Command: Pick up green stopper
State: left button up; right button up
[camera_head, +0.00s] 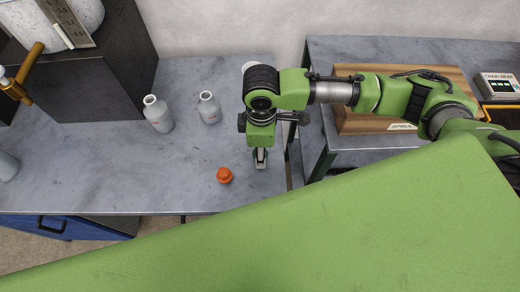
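My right gripper (260,158) points down over the right part of the grey worktop, low at its surface. Its fingertips are small and close together in this view, and I cannot tell whether they are open or shut. No green stopper can be made out clearly; the space at and under the fingertips is hidden by the gripper. An orange-red stopper (224,175) stands on the worktop just left of the gripper, apart from it. My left gripper is not in view.
Two pale grey bottles, one at left (158,114) and one at right (209,108), stand on the worktop (110,165) behind. A dark block (105,80) is at the back left. A wooden box (360,118) sits on a separate right table. The left-middle worktop is clear.

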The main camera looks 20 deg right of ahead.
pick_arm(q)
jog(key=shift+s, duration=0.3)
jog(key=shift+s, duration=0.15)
pick_arm(e)
jog(key=c, duration=0.8)
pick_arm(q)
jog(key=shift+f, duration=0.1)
pick_arm(e)
jog(key=shift+r, duration=0.1)
jog(key=shift+r+b, duration=0.3)
jog(key=shift+r, duration=0.25)
pick_arm(q)
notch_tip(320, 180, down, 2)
jog(key=shift+b, duration=0.75)
pick_arm(e)
jog(key=s+a+r, duration=0.3)
jog(key=r, duration=0.1)
jog(key=s+a+r, duration=0.3)
jog(key=s+r, duration=0.1)
jog(key=s+a+r, duration=0.3)
jog(key=s, duration=0.1)
jog(key=shift+r, duration=0.4)
